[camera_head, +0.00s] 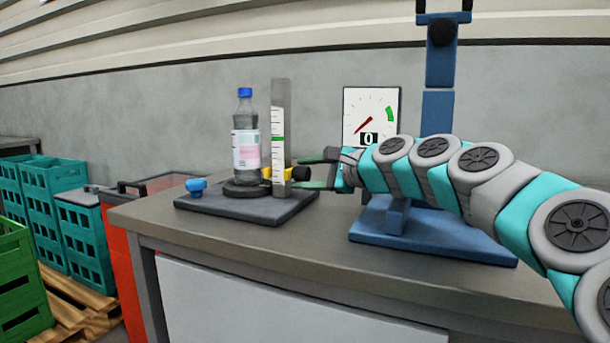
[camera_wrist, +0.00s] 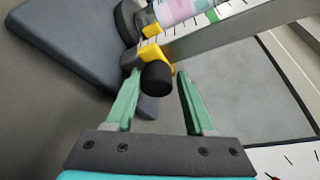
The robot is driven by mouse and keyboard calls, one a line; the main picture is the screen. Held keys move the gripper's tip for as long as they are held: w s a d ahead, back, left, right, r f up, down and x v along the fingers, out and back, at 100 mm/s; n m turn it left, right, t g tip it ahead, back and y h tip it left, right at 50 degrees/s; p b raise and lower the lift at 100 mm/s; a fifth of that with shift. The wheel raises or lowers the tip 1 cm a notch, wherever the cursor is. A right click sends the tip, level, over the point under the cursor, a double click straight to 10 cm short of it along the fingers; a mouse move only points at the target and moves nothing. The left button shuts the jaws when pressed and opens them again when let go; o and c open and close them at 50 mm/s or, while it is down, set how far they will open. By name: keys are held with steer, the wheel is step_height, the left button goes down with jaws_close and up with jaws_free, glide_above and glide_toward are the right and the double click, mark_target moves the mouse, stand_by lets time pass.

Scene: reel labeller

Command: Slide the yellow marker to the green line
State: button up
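A yellow marker (camera_head: 266,174) sits low on an upright grey scale post (camera_head: 281,110), well below the green line (camera_head: 278,139) on its white ruler strip. The marker (camera_wrist: 149,54) has a black knob (camera_wrist: 157,78), which also shows in the head view (camera_head: 301,173). My gripper (camera_head: 316,172) reaches in from the right at the knob's height. In the wrist view my gripper (camera_wrist: 158,80) is open, with one green finger on each side of the knob. I see a gap at the right finger; contact at the left finger is unclear.
A labelled bottle (camera_head: 246,140) with a blue cap stands on a black disc on the dark base plate (camera_head: 290,211), beside the post. A blue knob (camera_head: 197,186) is at the plate's left. A blue stand (camera_head: 438,100) and a dial gauge (camera_head: 371,112) are behind my arm.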

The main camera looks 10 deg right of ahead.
steer(key=shift+a+f, duration=0.2)
steer(key=shift+f, duration=0.1)
jaws_close()
steer(key=shift+s, duration=0.15)
stand_by(0.3)
